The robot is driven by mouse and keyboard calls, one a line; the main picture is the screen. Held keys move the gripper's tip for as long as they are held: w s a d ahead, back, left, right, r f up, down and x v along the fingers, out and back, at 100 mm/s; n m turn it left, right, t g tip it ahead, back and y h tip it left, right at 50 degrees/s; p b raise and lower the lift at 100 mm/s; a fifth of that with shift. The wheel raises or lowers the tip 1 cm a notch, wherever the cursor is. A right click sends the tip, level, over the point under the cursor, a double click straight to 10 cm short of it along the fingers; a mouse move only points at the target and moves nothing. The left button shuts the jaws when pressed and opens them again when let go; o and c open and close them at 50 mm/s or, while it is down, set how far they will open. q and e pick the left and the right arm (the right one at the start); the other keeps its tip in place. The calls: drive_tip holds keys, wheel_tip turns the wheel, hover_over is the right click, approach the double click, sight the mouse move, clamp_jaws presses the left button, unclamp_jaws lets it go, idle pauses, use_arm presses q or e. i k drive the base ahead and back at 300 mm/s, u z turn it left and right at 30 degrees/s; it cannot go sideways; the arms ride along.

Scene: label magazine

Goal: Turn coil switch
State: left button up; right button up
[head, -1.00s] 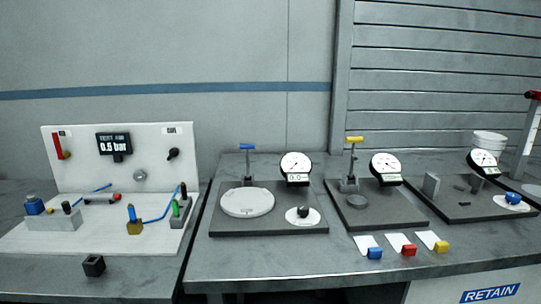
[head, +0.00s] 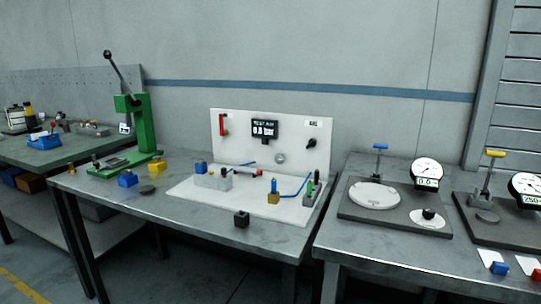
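A white upright panel (head: 240,140) stands on a white base on the middle bench. A black knob (head: 311,143) sits at the panel's right, under a small white label (head: 313,123) too small to read surely; it looks like the coil switch. A dark display (head: 264,130) with a bar reading is at the panel's centre top. A red lever (head: 224,124) is at its upper left, and a round grey dial (head: 280,158) is lower down. Neither of my grippers is in view.
A green lever press (head: 140,125) stands left on the same bench, with blue and yellow blocks near it. A black block (head: 241,218) lies near the front edge. Gauge stations (head: 395,208) stand on the right bench. A gap separates the two benches.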

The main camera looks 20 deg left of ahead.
sight(312, 143)
drive_tip(key=u, duration=0.1)
drive_tip(key=k, duration=0.65)
drive_tip(key=u, duration=1.7)
drive_tip(key=i, duration=1.1)
drive_tip(key=z, duration=0.5)
drive_tip(key=i, duration=0.95)
drive_tip(key=z, duration=0.85)
